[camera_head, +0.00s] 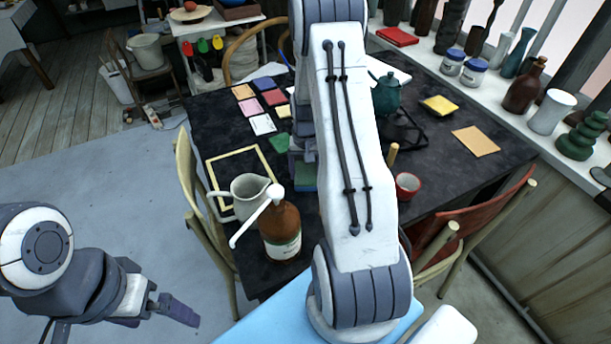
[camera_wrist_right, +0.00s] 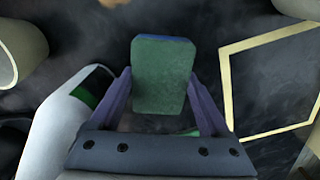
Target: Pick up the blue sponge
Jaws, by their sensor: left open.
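The blue sponge has a green top face and shows between the fingers of my right gripper (camera_wrist_right: 160,78) in the right wrist view (camera_wrist_right: 163,90). A blue edge shows at its far end. The two fingers lie along its sides, close to or touching it; I cannot tell whether they grip it. In the head view the sponge (camera_head: 305,180) is partly hidden behind my right arm, over the dark table beside the pitcher. My left gripper (camera_head: 165,312) is open and empty at the lower left, away from the table.
A brown pump bottle (camera_head: 281,232) and a grey pitcher (camera_head: 247,195) stand left of my right arm. A pale wooden frame (camera_head: 239,152) lies behind them. A red cup (camera_head: 407,185) and teal teapot (camera_head: 386,95) stand to the right. Chairs flank the table (camera_head: 450,180).

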